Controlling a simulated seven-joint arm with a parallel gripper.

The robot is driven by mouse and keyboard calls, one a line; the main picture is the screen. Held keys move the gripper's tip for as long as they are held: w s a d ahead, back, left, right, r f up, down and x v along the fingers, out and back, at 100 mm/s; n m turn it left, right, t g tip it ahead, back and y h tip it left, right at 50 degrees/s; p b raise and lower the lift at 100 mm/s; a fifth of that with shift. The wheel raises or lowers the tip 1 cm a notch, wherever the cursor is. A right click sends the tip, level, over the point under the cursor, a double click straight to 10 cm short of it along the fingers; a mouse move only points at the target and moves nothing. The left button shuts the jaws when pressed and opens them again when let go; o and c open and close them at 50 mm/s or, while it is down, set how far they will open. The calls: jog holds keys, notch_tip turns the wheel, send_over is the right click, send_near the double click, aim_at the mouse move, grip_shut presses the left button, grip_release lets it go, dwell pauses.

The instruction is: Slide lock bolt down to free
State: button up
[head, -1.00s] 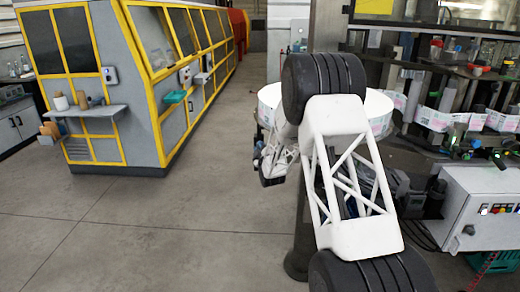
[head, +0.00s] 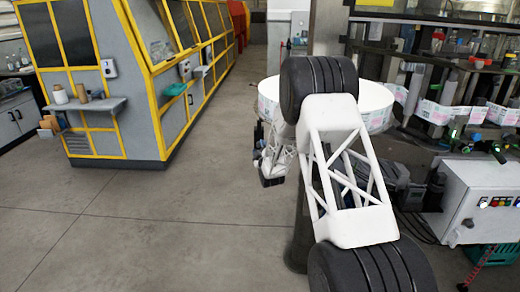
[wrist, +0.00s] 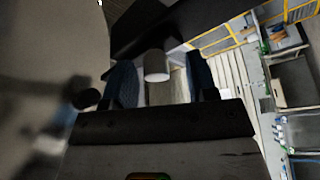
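In the wrist view, a short pale grey cylinder (wrist: 156,66), which looks like the lock bolt's knob, sticks out near a dark bar (wrist: 190,25). My gripper (wrist: 163,80) has its two blue-padded fingers spread, one on each side of this cylinder. A gap shows between the cylinder and the right finger; I cannot tell whether the left finger touches it. The bolt cannot be made out there.
A blurred pale surface (wrist: 40,70) fills the left of the wrist view, close to the camera. In the head view, the label web (head: 440,112) runs right from the reel, above a white control box (head: 482,205). Open floor (head: 150,220) lies to the left, before a yellow-framed machine (head: 115,120).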

jog(key=shift+s, duration=0.1)
jog(key=v, duration=0.7)
jog(key=shift+s+f, duration=0.15)
jog(key=shift+s, duration=0.1)
jog(key=shift+d, duration=0.2)
dwell(0.4)
jog(key=s+d+r+m+g+h, duration=0.35)
jog(key=s+d+r, duration=0.5)
jog(key=s, duration=0.35)
jog(key=s+d+r+m+g+h, duration=0.2)
jog(key=s+d+r+m+g, duration=0.4)
jog(key=s+r, duration=0.55)
jog(key=s+d+r+m+g, duration=0.1)
jog(key=s+d+m+g, duration=0.1)
jog(key=s, duration=1.3)
jog(key=s+d+r+m+g+h, duration=0.1)
jog(key=s+d+m+g, duration=0.1)
jog(key=s, duration=1.3)
jog(key=s+d+r+m+g, duration=0.1)
jog(key=s+d+m+g, duration=0.1)
jog(key=s, duration=1.2)
jog(key=shift+s+d+r+g, duration=0.2)
jog(key=shift+s+d+g, duration=0.25)
jog(key=shift+g, duration=0.1)
jog(key=shift+o, duration=0.3)
jog(key=shift+w, duration=0.1)
